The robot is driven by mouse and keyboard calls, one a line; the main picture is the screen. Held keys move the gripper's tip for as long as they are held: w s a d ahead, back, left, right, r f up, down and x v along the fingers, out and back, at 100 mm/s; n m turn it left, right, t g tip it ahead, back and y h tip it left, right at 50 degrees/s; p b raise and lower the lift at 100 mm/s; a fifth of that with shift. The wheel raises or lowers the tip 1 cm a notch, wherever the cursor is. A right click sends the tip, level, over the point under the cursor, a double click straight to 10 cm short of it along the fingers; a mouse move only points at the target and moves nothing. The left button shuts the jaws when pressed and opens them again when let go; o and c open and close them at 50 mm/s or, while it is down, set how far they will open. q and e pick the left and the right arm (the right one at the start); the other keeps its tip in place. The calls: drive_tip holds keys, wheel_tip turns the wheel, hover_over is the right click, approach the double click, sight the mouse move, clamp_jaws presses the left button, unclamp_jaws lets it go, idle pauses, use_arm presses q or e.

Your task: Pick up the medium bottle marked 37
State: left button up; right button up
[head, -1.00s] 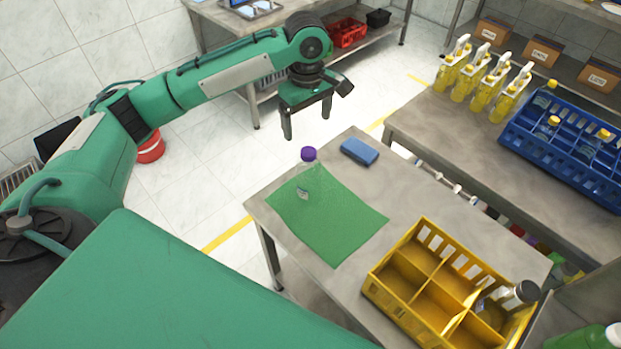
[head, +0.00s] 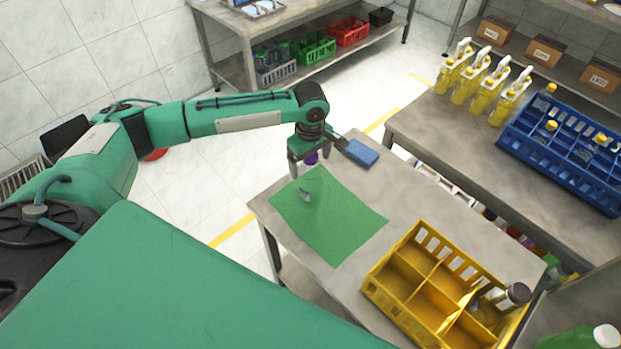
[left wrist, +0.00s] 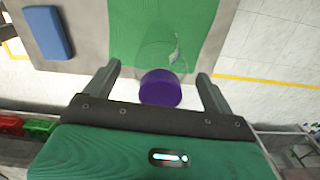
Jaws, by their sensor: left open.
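A clear bottle with a purple cap (head: 311,159) stands on the green mat (head: 345,228) on the near table. Its small label (head: 305,195) shows, but the number cannot be read. My left gripper (head: 309,167) is open above the mat, its fingers around or beside the cap. In the left wrist view the purple cap (left wrist: 160,88) lies between the two open fingers (left wrist: 159,82), with the clear body beyond it. Whether the fingers touch the bottle cannot be told. My right gripper does not show.
A blue sponge-like block (head: 361,152) lies just right of the gripper. A yellow divided crate (head: 398,308) with a dark-capped bottle (head: 514,296) stands at the table's front right. A blue crate (head: 570,172) and yellow pump bottles (head: 457,72) stand on the counter behind.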

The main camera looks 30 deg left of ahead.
use_arm(q)
drive_tip(key=shift+f, duration=0.45)
drive_tip(key=c, duration=1.3)
